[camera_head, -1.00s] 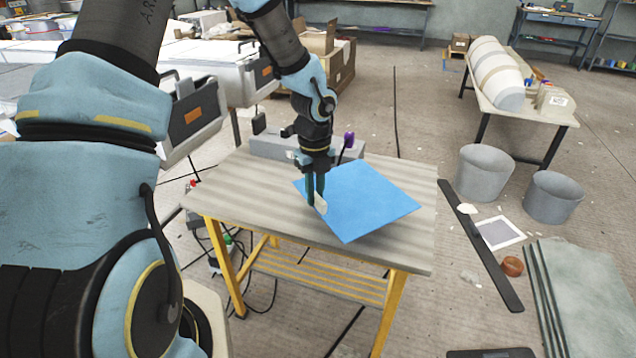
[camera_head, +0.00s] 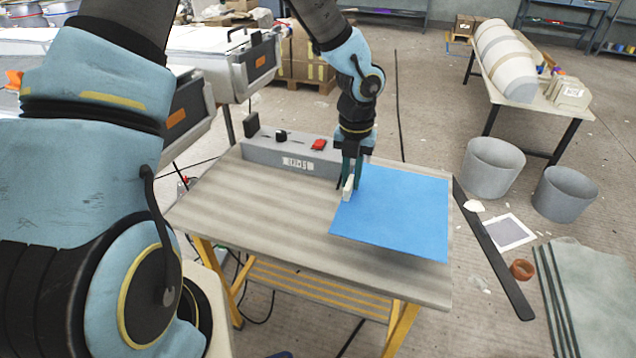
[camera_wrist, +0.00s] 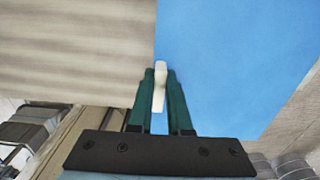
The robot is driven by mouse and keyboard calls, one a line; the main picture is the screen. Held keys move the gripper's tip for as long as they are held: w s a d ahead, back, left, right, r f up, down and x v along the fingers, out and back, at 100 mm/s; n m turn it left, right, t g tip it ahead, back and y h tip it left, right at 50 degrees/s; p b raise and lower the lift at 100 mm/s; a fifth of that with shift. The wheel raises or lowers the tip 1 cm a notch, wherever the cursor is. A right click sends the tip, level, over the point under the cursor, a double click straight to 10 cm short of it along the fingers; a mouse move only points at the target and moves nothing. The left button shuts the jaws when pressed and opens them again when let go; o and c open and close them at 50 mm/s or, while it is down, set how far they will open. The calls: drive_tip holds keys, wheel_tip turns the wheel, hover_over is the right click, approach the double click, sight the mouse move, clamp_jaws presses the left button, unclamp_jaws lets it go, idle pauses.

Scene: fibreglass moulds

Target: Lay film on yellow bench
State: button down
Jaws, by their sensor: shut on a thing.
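The film is a flat blue sheet (camera_head: 400,215) with a pale tab (camera_head: 347,189) at its left edge. My gripper (camera_head: 350,180) points down and is shut on the tab, which also shows between the green fingers in the wrist view (camera_wrist: 159,85). The film spreads to the right of the fingers, over the right part of the yellow-legged bench (camera_head: 265,215). A dark band under its front edge looks like a shadow; I cannot tell whether the sheet touches the top. In the wrist view the film (camera_wrist: 230,60) lies right of the bare striped bench top (camera_wrist: 70,50).
A long grey box (camera_head: 285,155) with a red switch stands along the bench's back edge, left of my gripper. The bench's left and front are bare. Two grey buckets (camera_head: 492,168) (camera_head: 565,195) and a dark strip (camera_head: 495,250) are on the floor to the right.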

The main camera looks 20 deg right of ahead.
drive_tip(key=shift+w+d+f, duration=0.1)
drive_tip(key=shift+w+f, duration=0.1)
drive_tip(key=shift+w, duration=0.15)
wheel_tip(320, 180, down, 10)
drive_tip(key=shift+w+r, duration=0.15)
drive_tip(key=shift+r, duration=0.05)
drive_tip(key=shift+f, duration=0.1)
